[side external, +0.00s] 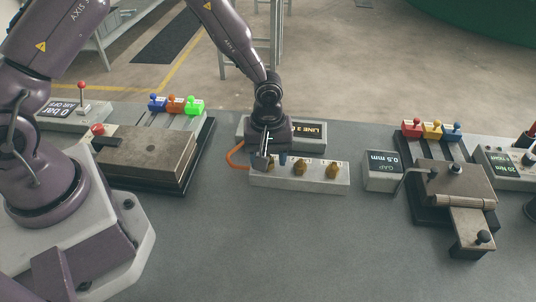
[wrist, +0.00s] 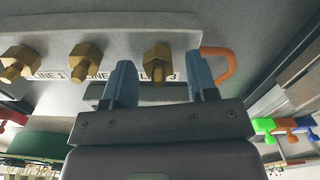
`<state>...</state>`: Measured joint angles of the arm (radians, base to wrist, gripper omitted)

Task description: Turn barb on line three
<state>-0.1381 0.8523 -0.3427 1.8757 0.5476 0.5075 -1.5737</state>
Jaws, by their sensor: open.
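A pale grey manifold block (side external: 315,183) carries a row of brass barbs. The line three barb (wrist: 157,62) is the one nearest the orange hose, over a label partly covered but ending in 3. The line one barb (wrist: 22,60) and the middle barb (wrist: 86,60) stand to its left in the wrist view. My gripper (wrist: 159,72) is open, with one blue-grey finger on each side of the line three barb in that view. I cannot tell whether either finger touches it. In the side view my gripper (side external: 276,160) is at the block's left end, partly hiding that barb.
A display box (side external: 310,131) reading LINE 3 stands behind the block. An orange hose (side external: 234,157) loops at its left. A gap gauge box (side external: 384,172) and a clamp fixture (side external: 460,185) are to the right, a brown plate fixture (side external: 150,155) left. The front bench is clear.

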